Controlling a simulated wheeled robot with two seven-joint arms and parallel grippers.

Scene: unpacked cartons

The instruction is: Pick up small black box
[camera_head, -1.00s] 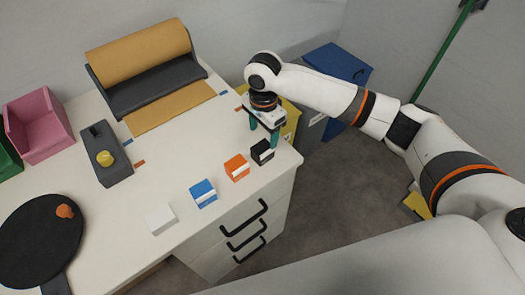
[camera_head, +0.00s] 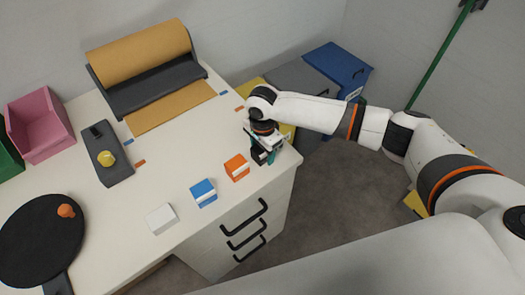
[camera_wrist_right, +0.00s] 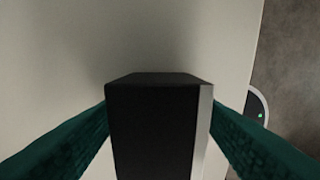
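The small black box (camera_wrist_right: 155,130) fills the middle of the right wrist view, with a pale strip along its right side. In the head view the black box (camera_head: 258,155) stands near the table's right corner, partly hidden by my right gripper (camera_head: 263,153). The two green fingers of that gripper also show in the right wrist view (camera_wrist_right: 160,120). One finger is on each side of the box, with their tips close against it. I cannot tell whether they press on it. My left gripper is not in view.
An orange box (camera_head: 237,168), a blue box (camera_head: 203,193) and a white box (camera_head: 161,219) stand in a row to the left on the white table (camera_head: 185,145). A paper roll holder (camera_head: 155,85) stands at the back. Bins (camera_head: 337,68) stand beyond the right edge.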

